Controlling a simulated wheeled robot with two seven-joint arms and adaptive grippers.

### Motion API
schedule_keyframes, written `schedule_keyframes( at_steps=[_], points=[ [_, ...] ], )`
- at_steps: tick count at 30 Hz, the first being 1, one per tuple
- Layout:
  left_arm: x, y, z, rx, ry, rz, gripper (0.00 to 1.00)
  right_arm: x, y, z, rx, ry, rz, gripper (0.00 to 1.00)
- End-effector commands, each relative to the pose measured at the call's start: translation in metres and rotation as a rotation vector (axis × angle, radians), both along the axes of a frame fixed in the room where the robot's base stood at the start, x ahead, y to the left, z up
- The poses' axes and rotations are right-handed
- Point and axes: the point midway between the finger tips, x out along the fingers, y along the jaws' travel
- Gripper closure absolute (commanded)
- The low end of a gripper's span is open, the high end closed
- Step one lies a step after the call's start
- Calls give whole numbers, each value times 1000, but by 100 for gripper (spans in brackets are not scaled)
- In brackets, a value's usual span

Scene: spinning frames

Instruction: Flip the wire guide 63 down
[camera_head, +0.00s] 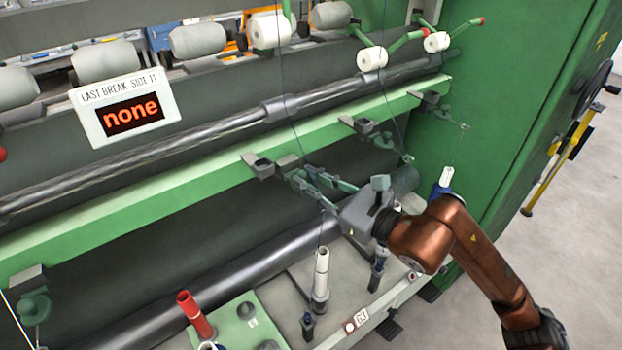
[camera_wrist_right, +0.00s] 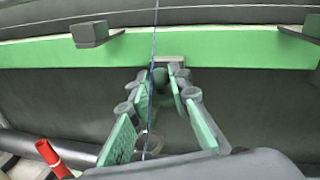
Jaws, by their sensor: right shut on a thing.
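My right gripper (camera_head: 305,180) reaches in from the right to the front of the green rail. My left gripper is not in view.
A dark thread (camera_wrist_right: 153,60) runs down past the fingers. A white bobbin (camera_head: 321,275) stands below the gripper, and a red tube (camera_head: 195,315) stands to its left. Other wire guides (camera_head: 362,126) sit along the rail. A green end cabinet (camera_head: 510,110) stands at the right.

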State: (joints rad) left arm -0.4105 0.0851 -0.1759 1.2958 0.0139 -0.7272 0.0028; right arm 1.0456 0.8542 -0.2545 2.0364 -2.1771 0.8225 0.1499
Motion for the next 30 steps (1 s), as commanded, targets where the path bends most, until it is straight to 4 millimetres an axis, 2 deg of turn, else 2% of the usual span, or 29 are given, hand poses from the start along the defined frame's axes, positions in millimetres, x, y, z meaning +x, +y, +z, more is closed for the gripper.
schedule_keyframes(
  at_steps=[4, 5, 7, 15, 19, 30],
  points=[
    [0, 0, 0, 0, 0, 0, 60, 2, -1, 2, 2, -5, -4, 100],
    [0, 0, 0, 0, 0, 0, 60, 2, -1, 2, 2, -5, -4, 80],
    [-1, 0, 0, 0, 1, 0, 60, 2, -1, 2, 1, -4, -3, 75],
    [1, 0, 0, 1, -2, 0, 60, 1, 1, 1, 0, -1, 0, 75],
    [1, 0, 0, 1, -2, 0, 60, -4, -6, 0, -1, 0, -1, 75],
    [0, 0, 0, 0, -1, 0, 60, -55, -56, 2, -2, 0, -4, 75]
  ],
)
